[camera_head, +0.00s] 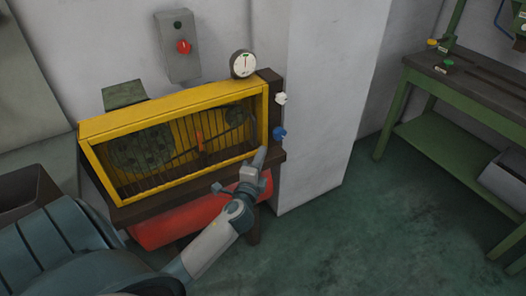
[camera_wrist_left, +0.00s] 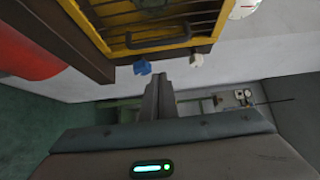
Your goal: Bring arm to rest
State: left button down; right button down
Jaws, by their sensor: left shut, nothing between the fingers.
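My left arm reaches in from the lower left in the head view. Its gripper (camera_head: 260,158) is shut and empty, in front of the lower right corner of a yellow caged machine (camera_head: 180,98). The shut fingers also show in the left wrist view (camera_wrist_left: 158,100), pointing past a blue knob (camera_wrist_left: 142,68) and a white knob (camera_wrist_left: 196,60). In the head view, the blue knob (camera_head: 279,133) and white knob (camera_head: 281,98) sit on the machine's right side. The fingertips look close to the blue knob; I cannot tell whether they touch. My right gripper is not in view.
A red tank (camera_head: 160,231) lies under the machine. A round gauge (camera_head: 243,64) stands on top, and a grey box with a red knob (camera_head: 180,46) hangs on the wall. A green workbench (camera_head: 462,98) stands at the right. The green floor (camera_head: 330,245) between is clear.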

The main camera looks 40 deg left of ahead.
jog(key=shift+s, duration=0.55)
